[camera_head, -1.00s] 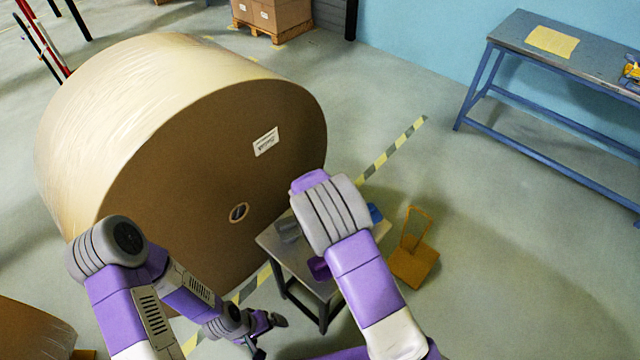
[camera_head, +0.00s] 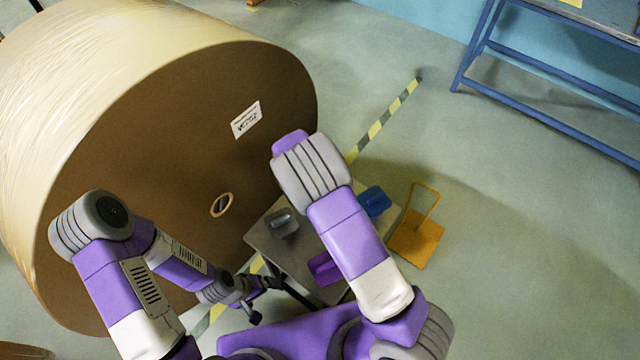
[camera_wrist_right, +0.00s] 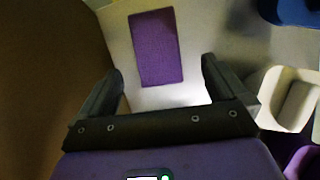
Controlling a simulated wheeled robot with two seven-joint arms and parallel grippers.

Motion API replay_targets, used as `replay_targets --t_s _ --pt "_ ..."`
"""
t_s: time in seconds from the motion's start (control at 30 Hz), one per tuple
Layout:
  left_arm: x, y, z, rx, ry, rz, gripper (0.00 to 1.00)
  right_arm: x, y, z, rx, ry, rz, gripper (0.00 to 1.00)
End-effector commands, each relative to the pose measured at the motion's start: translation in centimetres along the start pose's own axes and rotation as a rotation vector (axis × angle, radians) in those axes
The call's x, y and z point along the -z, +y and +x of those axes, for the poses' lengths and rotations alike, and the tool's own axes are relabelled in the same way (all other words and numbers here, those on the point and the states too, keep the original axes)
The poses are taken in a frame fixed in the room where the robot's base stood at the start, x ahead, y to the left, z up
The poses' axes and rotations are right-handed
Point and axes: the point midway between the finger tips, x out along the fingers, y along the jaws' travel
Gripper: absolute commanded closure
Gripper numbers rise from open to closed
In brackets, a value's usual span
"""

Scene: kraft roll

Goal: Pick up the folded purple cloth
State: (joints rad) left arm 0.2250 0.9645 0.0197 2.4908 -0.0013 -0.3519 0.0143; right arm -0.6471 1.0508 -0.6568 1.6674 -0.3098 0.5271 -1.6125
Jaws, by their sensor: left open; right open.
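The folded purple cloth (camera_wrist_right: 155,48) is a flat, narrow rectangle on a pale surface, ahead of my right gripper in the right wrist view. My right gripper (camera_wrist_right: 162,72) is open, with one dark finger on each side of the cloth's near end in the picture. I see nothing between the fingers in their grip. My left gripper (camera_head: 264,301) is open and empty, low beside the table's left side.
A huge brown paper roll (camera_head: 170,150) stands close on the left. An orange stand (camera_head: 417,238) is to the right. Open floor lies further right.

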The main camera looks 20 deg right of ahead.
Motion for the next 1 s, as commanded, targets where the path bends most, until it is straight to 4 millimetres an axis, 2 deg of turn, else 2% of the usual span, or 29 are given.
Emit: replay_targets --t_s 0.3,0.4,0.7,1.0 --pt "0.1 -0.7 1.9 0.000 0.000 0.000 0.00 -0.1 0.3 4.7 0.002 -0.001 0.002 0.01" --pt "0.1 -0.8 2.1 0.000 0.000 0.000 0.00 -0.1 0.3 5.7 0.002 0.000 0.002 0.01" --pt "0.1 -0.8 2.1 0.000 0.000 0.000 0.00 -0.2 0.3 5.9 0.001 0.000 0.002 0.01" --pt "0.1 -0.8 2.1 0.000 0.000 0.000 0.00 -0.1 0.3 5.9 0.001 0.000 0.002 0.47"
